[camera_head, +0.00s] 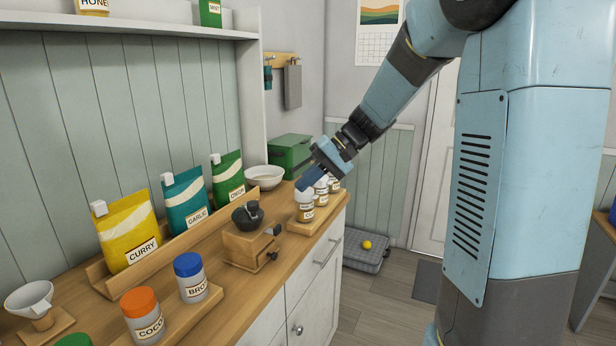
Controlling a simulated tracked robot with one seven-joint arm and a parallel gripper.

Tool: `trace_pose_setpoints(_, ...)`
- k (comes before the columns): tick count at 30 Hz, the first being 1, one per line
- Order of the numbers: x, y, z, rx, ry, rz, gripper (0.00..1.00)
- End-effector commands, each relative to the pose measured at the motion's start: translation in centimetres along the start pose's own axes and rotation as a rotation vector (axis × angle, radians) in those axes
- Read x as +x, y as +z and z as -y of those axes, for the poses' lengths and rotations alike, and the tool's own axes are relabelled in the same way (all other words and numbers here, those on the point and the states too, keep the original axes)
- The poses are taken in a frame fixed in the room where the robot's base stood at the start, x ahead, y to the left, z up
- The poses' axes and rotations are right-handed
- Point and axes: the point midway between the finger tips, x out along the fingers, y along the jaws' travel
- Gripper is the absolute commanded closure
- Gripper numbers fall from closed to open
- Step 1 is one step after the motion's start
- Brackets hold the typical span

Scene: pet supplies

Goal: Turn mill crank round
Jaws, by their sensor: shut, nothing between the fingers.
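The mill (245,247) stands on the wooden counter, with a wooden body and a dark bowl-like hopper (246,217) on top. Small dark parts show on its right side, an upper one (276,230) and a lower one (272,256); I cannot tell clearly which is the crank. My gripper (304,186) is shut and empty. It points down and left over the white-topped jars, to the right of and behind the mill, apart from it. The jars partly hide behind the gripper.
Jars (305,207) stand on a wooden tray (299,228) behind the mill. Blue-lidded (191,280) and orange-lidded (142,318) jars stand in front. Pouches (128,232) line a wooden rack along the wall. A white bowl (264,177) and green box (291,153) sit at the back.

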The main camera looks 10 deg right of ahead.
Motion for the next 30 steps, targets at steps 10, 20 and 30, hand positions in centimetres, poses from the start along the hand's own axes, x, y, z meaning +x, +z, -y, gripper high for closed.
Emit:
trace_pose_setpoints(10,6.2,0.1,0.0,0.0,0.002,0.003,1.0)
trace_pose_setpoints(20,8.6,0.1,2.5,-0.002,0.001,0.0,1.0)
trace_pose_setpoints(30,8.8,0.0,2.7,0.0,0.001,-0.001,1.0)
